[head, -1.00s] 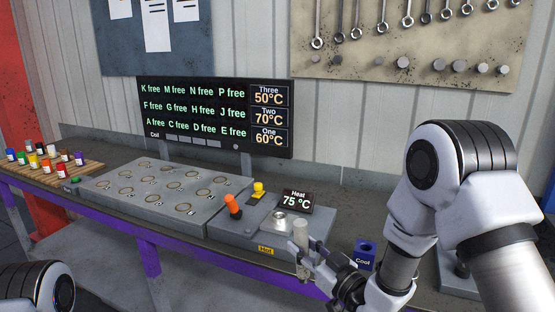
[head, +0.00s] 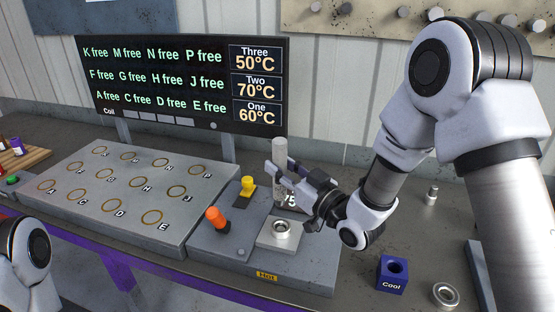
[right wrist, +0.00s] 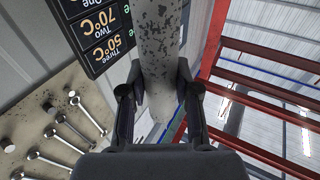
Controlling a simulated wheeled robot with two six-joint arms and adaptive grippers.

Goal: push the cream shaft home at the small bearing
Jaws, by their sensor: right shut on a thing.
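My right gripper (head: 278,181) is shut on a pale, grey-speckled shaft (head: 279,152), probably the cream shaft. It holds the shaft roughly upright, and the shaft hides part of the heat readout. In the right wrist view the shaft (right wrist: 160,50) stands between the two fingers. A metal bearing ring (head: 282,228) sits on the heater plate, below the shaft in the picture and apart from it. A second bearing ring (head: 446,295) lies on the bench at lower right. I cannot tell which is the small bearing. My left gripper is out of view.
An orange knob (head: 217,219) and a yellow knob (head: 248,187) stand up beside the heater ring. A blue Cool block (head: 392,274) and a small metal cylinder (head: 431,194) stand on the bench. The lettered plate (head: 130,180) is at left, the display (head: 185,83) behind.

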